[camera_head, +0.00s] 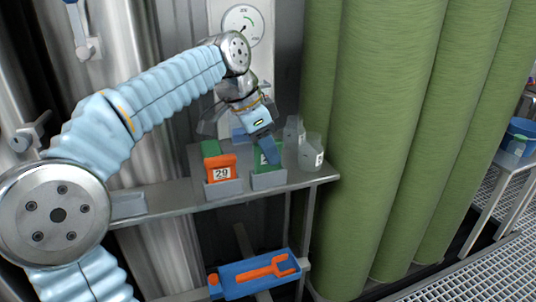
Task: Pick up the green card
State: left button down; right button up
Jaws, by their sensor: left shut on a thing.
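The green card (260,162) stands in a grey holder (269,181) on the metal shelf. My left gripper (270,152) reaches down from above and is shut on the card's upper part. Its blue fingers hide some of the card. The card looks upright, and its lower edge is hidden by the holder, so I cannot tell whether it is lifted at all. My right gripper is not in view.
An orange card (219,161) marked 29 stands in its own holder just left. Clear cups (311,152) stand close on the right. A blue tray (240,284) with an orange wrench (268,270) is below. Tall green columns (385,140) rise at the right.

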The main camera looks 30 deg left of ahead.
pick_arm(q)
jog(key=s+d+r, duration=0.3)
jog(key=s+r, duration=0.8)
jog(key=s, duration=0.2)
jog(key=shift+s+d+r, duration=0.25)
jog(key=shift+s+d, duration=0.05)
jog(key=shift+w, duration=0.1)
